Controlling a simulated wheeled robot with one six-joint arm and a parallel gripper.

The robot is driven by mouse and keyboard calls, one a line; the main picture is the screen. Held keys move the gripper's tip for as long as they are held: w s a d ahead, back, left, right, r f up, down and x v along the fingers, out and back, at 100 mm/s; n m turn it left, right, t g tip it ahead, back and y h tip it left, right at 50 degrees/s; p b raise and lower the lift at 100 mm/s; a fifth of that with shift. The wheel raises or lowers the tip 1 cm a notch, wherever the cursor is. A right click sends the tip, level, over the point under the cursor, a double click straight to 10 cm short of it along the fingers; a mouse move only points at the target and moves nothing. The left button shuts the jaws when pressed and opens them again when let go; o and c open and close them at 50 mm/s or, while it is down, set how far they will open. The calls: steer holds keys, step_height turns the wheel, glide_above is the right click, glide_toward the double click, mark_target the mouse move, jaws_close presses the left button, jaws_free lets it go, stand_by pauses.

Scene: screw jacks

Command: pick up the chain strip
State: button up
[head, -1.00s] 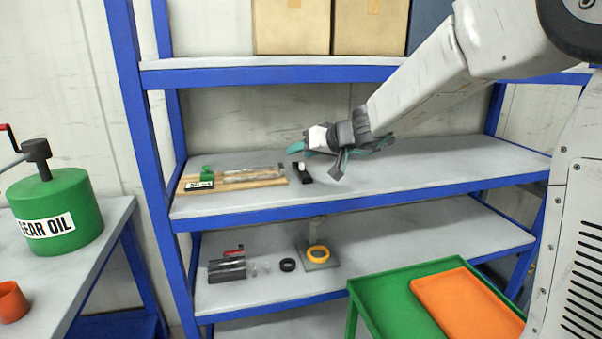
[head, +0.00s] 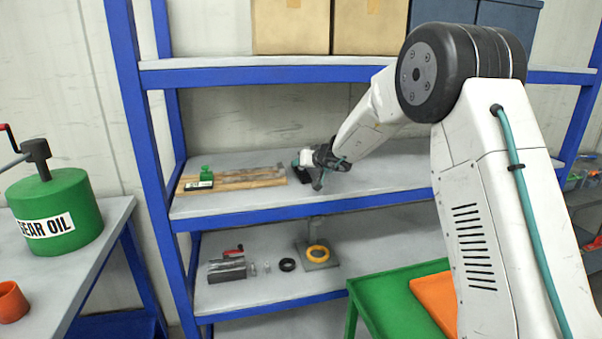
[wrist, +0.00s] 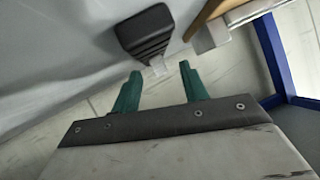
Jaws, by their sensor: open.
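A black ribbed, tapered piece with a pale narrow end (wrist: 147,32) lies on the middle shelf; it may be the chain strip, though I cannot be sure. In the head view only part of the dark piece (head: 300,174) shows, just right of a wooden board. My gripper (wrist: 159,70) is open, with its two teal fingers apart and the pale end showing between and just beyond their tips. Nothing is held. In the head view my gripper (head: 312,172) is over the shelf and partly covers the piece. Whether the fingers touch it is unclear.
The wooden board (head: 262,183) beside the piece bears a green item (head: 206,174) and a pale bar. The blue shelf edge (head: 250,211) runs in front. Below are a yellow ring (head: 317,254) and a black ring (head: 287,265).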

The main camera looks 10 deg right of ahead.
steer(key=shift+w, duration=0.2)
jaws_close()
steer(key=shift+s, duration=0.1)
